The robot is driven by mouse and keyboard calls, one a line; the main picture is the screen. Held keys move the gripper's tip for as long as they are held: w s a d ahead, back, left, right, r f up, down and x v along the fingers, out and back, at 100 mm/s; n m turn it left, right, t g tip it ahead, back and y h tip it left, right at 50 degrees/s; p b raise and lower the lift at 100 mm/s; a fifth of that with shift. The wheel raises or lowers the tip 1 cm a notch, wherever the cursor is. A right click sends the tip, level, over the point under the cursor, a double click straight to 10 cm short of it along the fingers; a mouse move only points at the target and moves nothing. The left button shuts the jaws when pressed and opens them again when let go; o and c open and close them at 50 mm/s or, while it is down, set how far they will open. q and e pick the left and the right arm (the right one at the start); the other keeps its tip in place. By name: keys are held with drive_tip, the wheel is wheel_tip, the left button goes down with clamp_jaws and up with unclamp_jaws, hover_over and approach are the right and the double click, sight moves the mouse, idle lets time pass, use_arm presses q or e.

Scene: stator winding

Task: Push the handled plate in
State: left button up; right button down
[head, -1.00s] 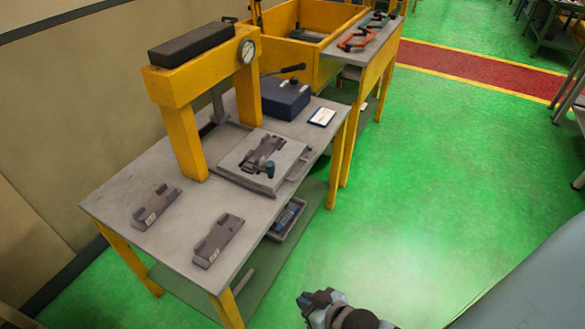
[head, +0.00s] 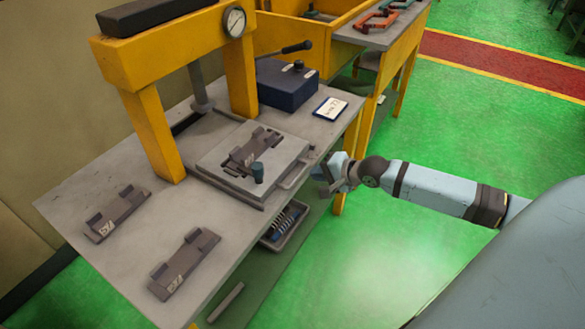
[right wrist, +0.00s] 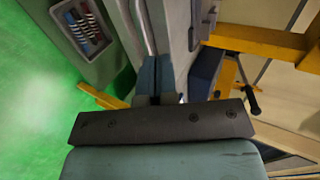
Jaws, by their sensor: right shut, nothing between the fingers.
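The handled plate (head: 222,152) is a flat grey plate on the table, pulled out toward the front edge from under the yellow press (head: 152,125). A dark grey fixture (head: 252,147) with a small teal-topped knob lies on it. Its bar handle (head: 298,172) runs along the side facing my right arm. My right gripper (head: 324,180) is shut and empty, just off the table edge beside the handle. In the right wrist view, the shut fingers (right wrist: 158,88) point toward the handle bar (right wrist: 146,28); whether they touch it I cannot tell. My left gripper is not in view.
Two loose grey fixtures (head: 118,213) (head: 184,264) lie on the table's near left. A tray of tools (head: 284,224) sits on the lower shelf.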

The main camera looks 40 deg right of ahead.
sight(243, 148)
drive_tip(key=b+x, duration=0.1)
drive_tip(key=x, duration=0.8)
drive_tip(key=shift+r, duration=0.15)
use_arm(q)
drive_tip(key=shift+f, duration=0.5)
use_arm(e)
drive_tip(key=shift+w+a+f, duration=0.2)
drive_tip(key=shift+w, duration=0.15)
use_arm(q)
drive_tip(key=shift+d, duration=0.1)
use_arm(e)
drive_tip(key=shift+w, duration=0.1)
drive_tip(key=shift+w+a, duration=0.1)
drive_tip(key=shift+w, duration=0.15)
drive_tip(key=w+a, duration=0.2)
drive_tip(key=w, duration=0.3)
drive_tip(key=w+a+b, duration=0.1)
drive_tip(key=w+a, duration=0.1)
drive_tip(key=w, duration=0.4)
drive_tip(key=w+a+b, duration=0.1)
drive_tip(key=w+a, duration=0.2)
drive_tip(key=w, duration=0.3)
drive_tip(key=shift+f, duration=0.1)
drive_tip(key=shift+w+a, duration=0.1)
drive_tip(key=shift+w, duration=0.05)
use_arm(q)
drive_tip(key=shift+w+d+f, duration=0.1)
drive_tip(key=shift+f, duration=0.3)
use_arm(e)
drive_tip(key=shift+r, duration=0.3)
